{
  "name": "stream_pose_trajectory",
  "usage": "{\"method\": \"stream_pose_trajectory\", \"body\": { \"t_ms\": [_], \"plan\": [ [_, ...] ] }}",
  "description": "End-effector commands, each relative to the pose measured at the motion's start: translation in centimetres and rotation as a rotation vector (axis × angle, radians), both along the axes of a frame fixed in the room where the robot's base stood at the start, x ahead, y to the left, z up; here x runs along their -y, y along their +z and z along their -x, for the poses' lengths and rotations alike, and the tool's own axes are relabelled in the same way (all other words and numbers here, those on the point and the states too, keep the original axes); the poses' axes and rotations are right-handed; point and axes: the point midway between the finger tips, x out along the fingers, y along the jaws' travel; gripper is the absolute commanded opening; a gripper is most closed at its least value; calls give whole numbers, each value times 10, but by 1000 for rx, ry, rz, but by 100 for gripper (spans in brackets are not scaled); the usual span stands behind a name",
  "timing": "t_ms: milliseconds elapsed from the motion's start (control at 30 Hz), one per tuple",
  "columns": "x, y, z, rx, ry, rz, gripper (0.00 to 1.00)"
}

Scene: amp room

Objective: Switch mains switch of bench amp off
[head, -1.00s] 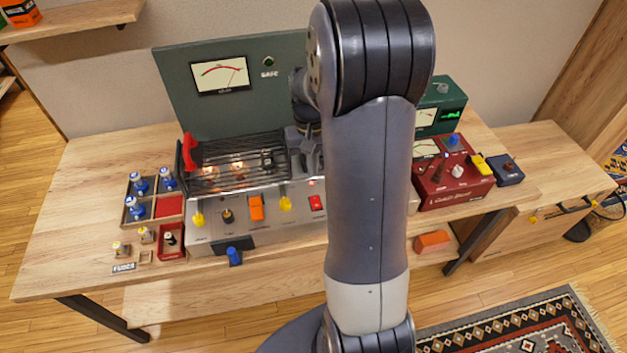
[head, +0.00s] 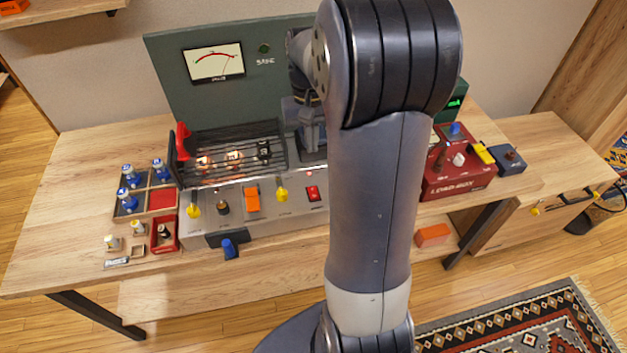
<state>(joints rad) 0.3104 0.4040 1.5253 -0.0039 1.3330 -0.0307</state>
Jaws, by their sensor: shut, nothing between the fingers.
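The bench amp is a grey chassis (head: 265,220) with a tall green back panel (head: 290,85) on the wooden bench. I cannot read which one is marked mains. A small red light shows just above the rocker. Glowing tubes sit under the black wire cage (head: 225,155). My gripper (head: 312,158) is shut and empty, pointing down at the cage's right end, above and behind the red rocker. My arm hides the amp's right end.
A red load box (head: 455,182) and a small blue box (head: 508,160) stand at the right. A tray (head: 147,203) of blue-capped tubes and a red box (head: 165,236) lie at the left. A red handle (head: 182,140) rises at the cage's left.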

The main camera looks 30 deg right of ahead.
Motion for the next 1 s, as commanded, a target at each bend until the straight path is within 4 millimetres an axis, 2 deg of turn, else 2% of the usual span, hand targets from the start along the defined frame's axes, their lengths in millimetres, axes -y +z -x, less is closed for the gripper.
{"method": "stream_pose_trajectory", "body": {
  "t_ms": [33, 400, 633, 767, 1000],
  "plan": [
    [1, -5, 1, 4, 0, 1, 0],
    [1, 2, 4, -2, 0, -1, 0],
    [1, -3, 5, -3, 0, -1, 0],
    [0, -19, 7, -6, 0, -2, 0],
    [-2, -70, 14, -8, 0, -2, 0]
  ]
}}
